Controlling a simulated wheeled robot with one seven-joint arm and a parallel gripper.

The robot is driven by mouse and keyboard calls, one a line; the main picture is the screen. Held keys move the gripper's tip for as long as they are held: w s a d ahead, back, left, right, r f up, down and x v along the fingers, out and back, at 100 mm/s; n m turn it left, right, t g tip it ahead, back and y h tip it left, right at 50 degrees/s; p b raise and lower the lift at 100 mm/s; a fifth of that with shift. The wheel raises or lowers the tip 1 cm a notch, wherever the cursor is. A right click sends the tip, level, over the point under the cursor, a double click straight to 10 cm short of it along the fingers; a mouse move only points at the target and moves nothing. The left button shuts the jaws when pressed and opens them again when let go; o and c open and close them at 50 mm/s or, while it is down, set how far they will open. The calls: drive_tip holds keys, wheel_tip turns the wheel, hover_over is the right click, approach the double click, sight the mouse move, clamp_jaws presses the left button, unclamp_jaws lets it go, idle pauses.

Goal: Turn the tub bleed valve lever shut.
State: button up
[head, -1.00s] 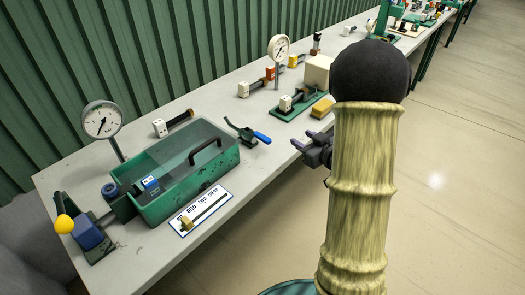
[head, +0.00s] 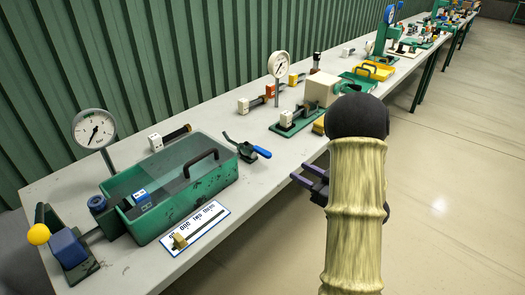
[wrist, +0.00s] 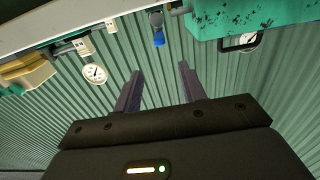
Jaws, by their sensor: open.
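The green tub (head: 165,228) stands on the near part of the grey bench, with a clear lid and black handle. Just beyond its right end is a small dark valve with a blue lever (head: 262,152), pointing right toward the bench's front edge. In the wrist view the blue lever (wrist: 159,39) shows near the top, beside the tub (wrist: 270,12). My gripper (head: 306,182) is open and empty, out past the bench's front edge, right of the lever and apart from it. Its two fingers (wrist: 160,70) show spread in the wrist view. My arm hides part of the bench's front edge.
A gauge (head: 95,130) stands behind the tub, and another gauge (head: 280,66) farther along. A yellow-knobbed pump (head: 39,235) is at near left. A label plate (head: 196,228) lies before the tub. A corrugated green wall backs the bench; the floor at right is clear.

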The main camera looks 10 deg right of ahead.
sight(254, 146)
drive_tip(key=p+x, duration=0.1)
drive_tip(key=x, duration=1.5)
clamp_jaws()
